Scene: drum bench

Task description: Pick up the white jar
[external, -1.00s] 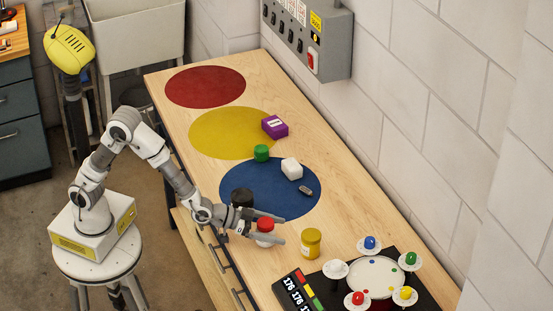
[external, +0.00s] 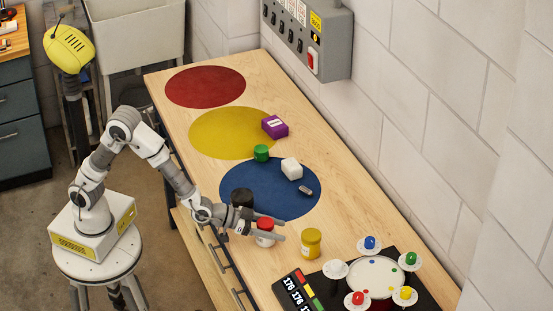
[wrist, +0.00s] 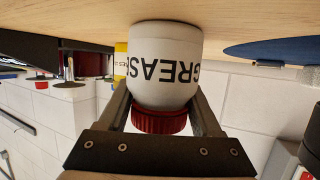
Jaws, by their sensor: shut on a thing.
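The white jar (external: 265,239) has a red lid and stands near the front edge of the bench, just below the blue circle in the external view. In the wrist view the white jar (wrist: 165,65) appears upside down, with dark "GREASE" lettering and its red lid toward my palm. My gripper (external: 272,228) is shut on the jar, with one finger on each side of it. The fingers also show beside the jar in the wrist view (wrist: 163,105). Whether the jar's base touches the bench is hard to tell.
A yellow jar (external: 311,242) stands close to the right of my fingertips. On the blue circle (external: 255,200) are a white block (external: 292,168) and a small grey piece (external: 306,190). A green object (external: 261,153) and purple box (external: 275,127) stand beyond.

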